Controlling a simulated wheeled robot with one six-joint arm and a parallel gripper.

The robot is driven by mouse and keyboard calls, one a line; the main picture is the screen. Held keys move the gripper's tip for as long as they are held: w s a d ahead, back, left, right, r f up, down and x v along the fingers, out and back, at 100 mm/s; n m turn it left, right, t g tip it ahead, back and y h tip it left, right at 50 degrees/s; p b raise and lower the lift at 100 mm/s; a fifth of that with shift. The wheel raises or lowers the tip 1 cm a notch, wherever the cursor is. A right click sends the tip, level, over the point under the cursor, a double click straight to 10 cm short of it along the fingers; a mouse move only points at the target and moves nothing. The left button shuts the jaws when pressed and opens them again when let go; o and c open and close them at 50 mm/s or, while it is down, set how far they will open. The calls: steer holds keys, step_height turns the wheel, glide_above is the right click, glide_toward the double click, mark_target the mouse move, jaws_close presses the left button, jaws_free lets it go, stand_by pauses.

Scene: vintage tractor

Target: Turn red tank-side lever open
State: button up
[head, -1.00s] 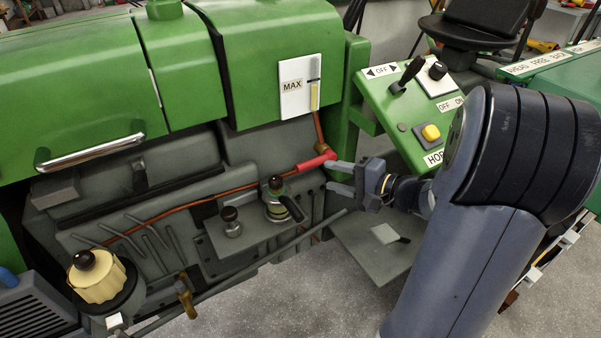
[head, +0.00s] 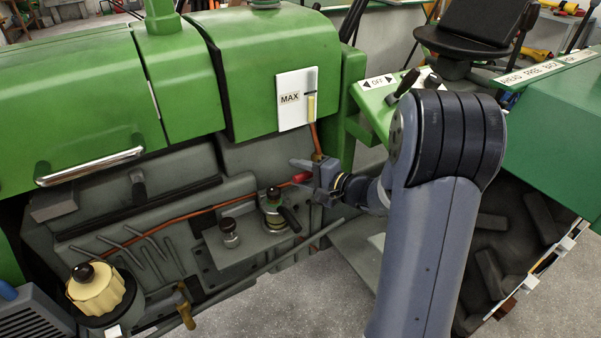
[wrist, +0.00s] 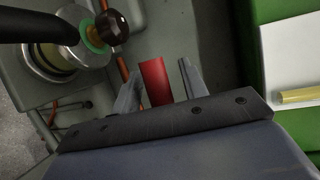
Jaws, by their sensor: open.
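The red lever (head: 301,178) sits on the tractor's grey side below the white MAX gauge, where the copper pipe runs. My gripper (head: 300,170) is at the lever and hides part of it in the head view. In the wrist view the red lever (wrist: 155,82) stands between the two open fingers of my gripper (wrist: 158,85). The lever is nearer the left finger, and a gap shows to the right finger. I cannot tell whether the left finger touches it.
A filter bowl with a dark knob (head: 274,210) is left of the gripper, close by in the wrist view (wrist: 110,25). The MAX gauge (head: 297,98) is above. A smaller knob (head: 229,230) and a cream cap (head: 95,290) are further left. The green panel (head: 380,105) is to the right.

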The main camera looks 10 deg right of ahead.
jaws_close()
stand_by(0.5)
